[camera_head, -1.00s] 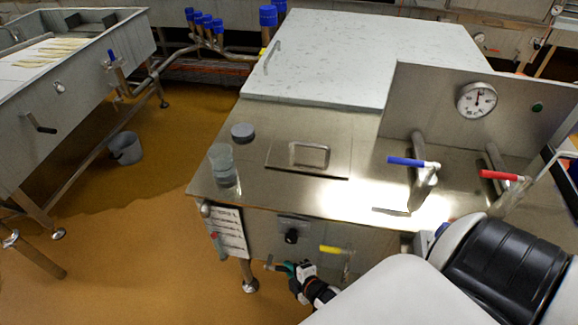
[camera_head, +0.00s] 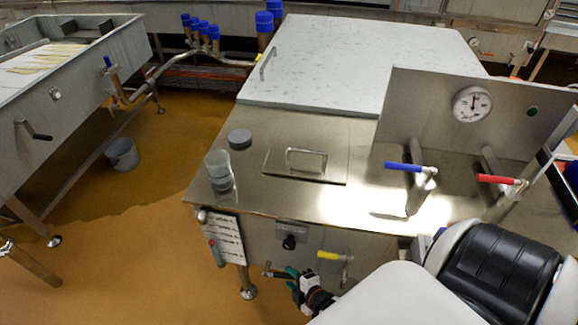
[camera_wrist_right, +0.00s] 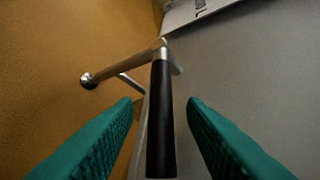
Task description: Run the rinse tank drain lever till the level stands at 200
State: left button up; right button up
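A lever with a black grip (camera_wrist_right: 161,120) and a metal end shows in the right wrist view, low on the front of the steel tank (camera_head: 345,238). A metal rod with a round knob (camera_wrist_right: 88,81) sticks out beyond it. My right gripper (camera_wrist_right: 162,115) is open, with its green fingers on either side of the black grip and visible gaps to it. In the head view the right gripper (camera_head: 282,273) is low at the tank front, beside the lever's metal end (camera_head: 267,267). A white marked plate (camera_head: 229,240) with a red part is on the tank's left front; its reading is too small. My left gripper is not in view.
A yellow-handled valve (camera_head: 333,255) and black knob (camera_head: 289,242) are close to the right gripper. On top are a clear cup (camera_head: 217,163), a grey puck (camera_head: 240,139), blue (camera_head: 404,166) and red (camera_head: 496,179) handles, and a dial (camera_head: 472,104).

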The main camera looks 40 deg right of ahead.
jog(key=p+v, duration=0.1)
jog(key=v, duration=0.9)
